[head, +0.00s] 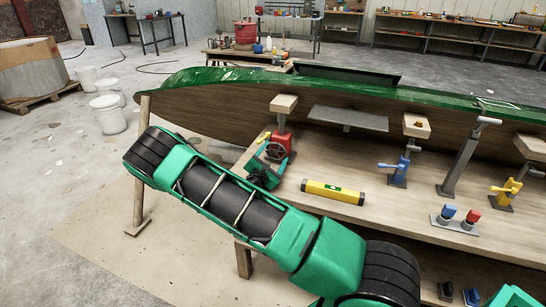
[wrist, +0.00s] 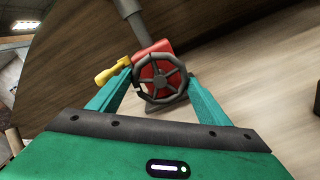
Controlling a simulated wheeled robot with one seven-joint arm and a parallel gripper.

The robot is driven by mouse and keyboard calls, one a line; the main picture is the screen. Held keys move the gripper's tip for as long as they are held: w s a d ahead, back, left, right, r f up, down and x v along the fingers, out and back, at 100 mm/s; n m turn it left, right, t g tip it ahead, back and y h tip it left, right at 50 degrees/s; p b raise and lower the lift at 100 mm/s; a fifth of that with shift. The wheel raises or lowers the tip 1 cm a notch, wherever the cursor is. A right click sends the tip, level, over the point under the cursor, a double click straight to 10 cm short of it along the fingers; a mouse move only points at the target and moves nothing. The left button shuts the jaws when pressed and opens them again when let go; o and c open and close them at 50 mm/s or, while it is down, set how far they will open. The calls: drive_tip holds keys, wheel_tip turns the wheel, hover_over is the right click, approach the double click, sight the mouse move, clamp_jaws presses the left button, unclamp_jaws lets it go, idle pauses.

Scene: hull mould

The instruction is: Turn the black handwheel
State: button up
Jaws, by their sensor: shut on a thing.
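The black handwheel (wrist: 161,80) is a spoked wheel on the front of a red jack body, seen in the wrist view. In the head view the handwheel (head: 276,151) sits on the red jack (head: 282,138) at the left end of the bench. My gripper (wrist: 155,85) has its two green fingers on either side of the wheel, closed on its rim. A yellow-handled lever (wrist: 112,72) sticks out left of the red body.
A yellow spirit level (head: 333,192) lies on the wooden bench right of my gripper. A blue valve (head: 397,170), a grey lever post (head: 466,158) and a blue-and-red switch box (head: 455,220) stand further right. The hull (head: 225,108) runs behind.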

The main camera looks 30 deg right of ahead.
drive_tip(key=shift+w+a, duration=0.15)
drive_tip(key=shift+a, duration=0.1)
idle(0.3)
drive_tip(key=o, duration=0.8)
drive_tip(key=shift+d, duration=0.1)
drive_tip(key=v, duration=1)
drive_tip(key=shift+s+a, duration=0.3)
